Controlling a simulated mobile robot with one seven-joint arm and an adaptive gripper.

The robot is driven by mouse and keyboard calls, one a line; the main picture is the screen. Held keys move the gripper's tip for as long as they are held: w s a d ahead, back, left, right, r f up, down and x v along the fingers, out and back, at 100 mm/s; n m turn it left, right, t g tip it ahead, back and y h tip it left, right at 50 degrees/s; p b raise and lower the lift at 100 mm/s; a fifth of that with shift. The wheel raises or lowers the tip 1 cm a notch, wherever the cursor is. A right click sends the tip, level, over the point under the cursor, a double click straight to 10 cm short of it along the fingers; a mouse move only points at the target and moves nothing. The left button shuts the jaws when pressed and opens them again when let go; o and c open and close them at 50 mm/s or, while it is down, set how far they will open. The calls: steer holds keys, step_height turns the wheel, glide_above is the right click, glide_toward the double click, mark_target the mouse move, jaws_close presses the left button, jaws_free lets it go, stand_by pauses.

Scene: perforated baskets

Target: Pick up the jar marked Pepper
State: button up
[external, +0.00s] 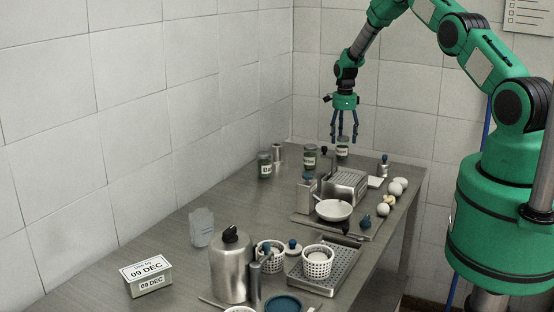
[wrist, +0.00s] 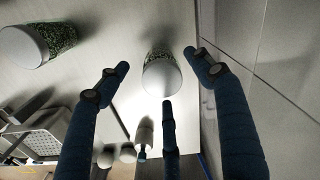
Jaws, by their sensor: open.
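My gripper (external: 345,138) is open, with its blue fingers pointing down. It is over a glass jar (external: 343,148) with a pale lid and dark green contents at the far end of the table. In the wrist view this jar (wrist: 162,76) lies between the spread fingertips, and I cannot see a gap or contact for certain. Its label is not readable, so I cannot tell whether it is marked Pepper. A second similar jar (external: 310,158) stands to the left, with a label too small to read. A third jar (external: 264,165) stands further left, its label seeming to start "Ba".
A metal grater-like box (external: 345,186), a small dark-topped shaker (external: 384,168) and several eggs (external: 393,189) are near the jars. Perforated baskets (external: 317,263) and a steel flask (external: 230,265) stand nearer. The tiled wall (external: 400,110) is close behind the jar.

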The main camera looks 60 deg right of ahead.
mark_target(348, 146)
steer(key=shift+f, duration=0.25)
steer(key=shift+d+f+p, duration=0.1)
steer(key=shift+f+p, duration=0.45)
steer(key=shift+f, duration=1.95)
steer(key=c, duration=1.4)
